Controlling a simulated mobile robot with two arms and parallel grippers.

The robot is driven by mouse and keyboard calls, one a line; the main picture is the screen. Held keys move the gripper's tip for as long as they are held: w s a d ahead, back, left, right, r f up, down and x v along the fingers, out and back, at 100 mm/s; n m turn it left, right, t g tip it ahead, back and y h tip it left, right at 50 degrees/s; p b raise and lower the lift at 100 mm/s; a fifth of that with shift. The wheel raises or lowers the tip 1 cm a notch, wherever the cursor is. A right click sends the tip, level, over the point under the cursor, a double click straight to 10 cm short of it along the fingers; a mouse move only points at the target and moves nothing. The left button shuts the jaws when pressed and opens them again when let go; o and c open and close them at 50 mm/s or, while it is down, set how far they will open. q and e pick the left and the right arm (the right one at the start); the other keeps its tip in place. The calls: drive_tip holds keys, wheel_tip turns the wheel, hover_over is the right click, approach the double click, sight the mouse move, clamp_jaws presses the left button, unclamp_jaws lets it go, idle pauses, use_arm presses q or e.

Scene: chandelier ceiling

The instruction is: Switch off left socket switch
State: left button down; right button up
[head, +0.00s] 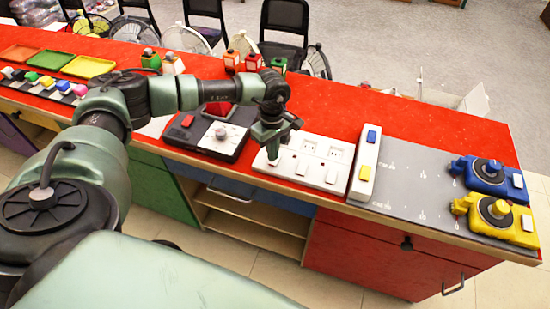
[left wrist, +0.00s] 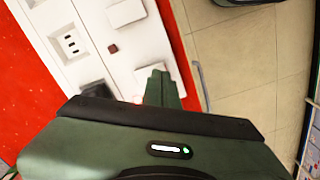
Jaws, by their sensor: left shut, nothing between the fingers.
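A white socket panel (head: 318,184) lies on the red counter, with a row of sockets and white switches. Two sockets and their switches show in the head view; my left gripper (head: 273,160) covers most of the panel's left end, where the left switch is. The gripper points down there, shut and empty. My right gripper is not in view.
A dark box with a dial (head: 220,134) stands left of the panel. A white block with a blue button (head: 366,155) stands close on its right. Blue (head: 489,176) and yellow (head: 497,216) devices sit on a grey mat at the right. The red counter behind the panel is clear.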

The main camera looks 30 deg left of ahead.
use_arm(q)
drive_tip(key=shift+f+b, duration=0.9)
drive_tip(key=shift+f, duration=0.15)
idle(0.9)
drive_tip(key=shift+s+r, duration=0.1)
drive_tip(key=shift+r+p, duration=0.7)
drive_tip(key=shift+r, duration=0.15)
drive_tip(key=shift+r+p, duration=1.4)
drive_tip(key=shift+r, duration=1.15)
